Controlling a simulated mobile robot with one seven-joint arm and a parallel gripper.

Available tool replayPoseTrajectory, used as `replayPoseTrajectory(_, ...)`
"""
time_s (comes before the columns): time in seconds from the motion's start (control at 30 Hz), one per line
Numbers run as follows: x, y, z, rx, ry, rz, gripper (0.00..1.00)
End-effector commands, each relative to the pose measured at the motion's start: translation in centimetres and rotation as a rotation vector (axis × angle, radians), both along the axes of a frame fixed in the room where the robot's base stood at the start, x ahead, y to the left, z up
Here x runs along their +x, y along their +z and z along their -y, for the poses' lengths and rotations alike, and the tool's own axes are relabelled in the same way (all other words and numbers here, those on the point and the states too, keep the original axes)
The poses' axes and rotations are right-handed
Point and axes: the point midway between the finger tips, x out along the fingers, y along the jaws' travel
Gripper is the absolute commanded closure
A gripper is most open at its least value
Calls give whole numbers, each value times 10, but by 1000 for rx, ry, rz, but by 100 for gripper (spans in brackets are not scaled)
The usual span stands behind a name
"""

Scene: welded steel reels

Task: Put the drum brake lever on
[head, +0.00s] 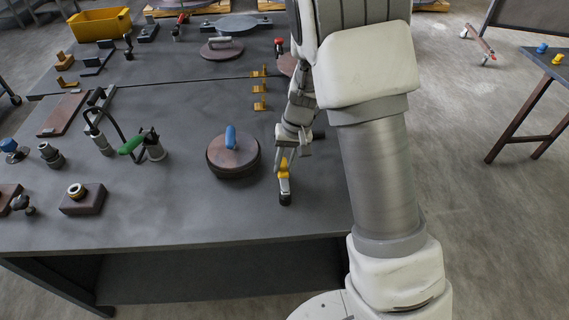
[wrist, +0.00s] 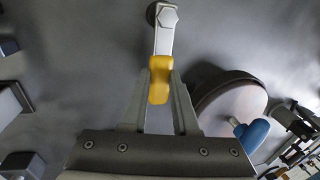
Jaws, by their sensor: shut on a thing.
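A lever with a yellow grip, a flat silver arm and a dark round end with a hex head shows in the wrist view (wrist: 164,40). In the head view the lever (head: 284,184) is near the front right of the dark table. My gripper (wrist: 160,76) is shut on the yellow grip, one finger on each side. In the head view my gripper (head: 287,157) is partly hidden by its own links. The lever's dark end is at or close to the tabletop; I cannot tell whether it touches.
A brown round disc with a blue handle (head: 231,158) lies just left of the lever. Several yellow brackets (head: 259,88) stand farther back. A green-handled tool (head: 137,142) and a brown block with a ring (head: 84,199) are to the left. The front middle of the table (head: 190,220) is clear.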

Motion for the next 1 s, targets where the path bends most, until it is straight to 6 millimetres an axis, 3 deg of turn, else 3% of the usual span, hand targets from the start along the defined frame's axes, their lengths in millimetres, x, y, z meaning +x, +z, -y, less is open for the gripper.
replayPoseTrajectory(1.0, 1, 0, -3, 0, 54, 3, 100)
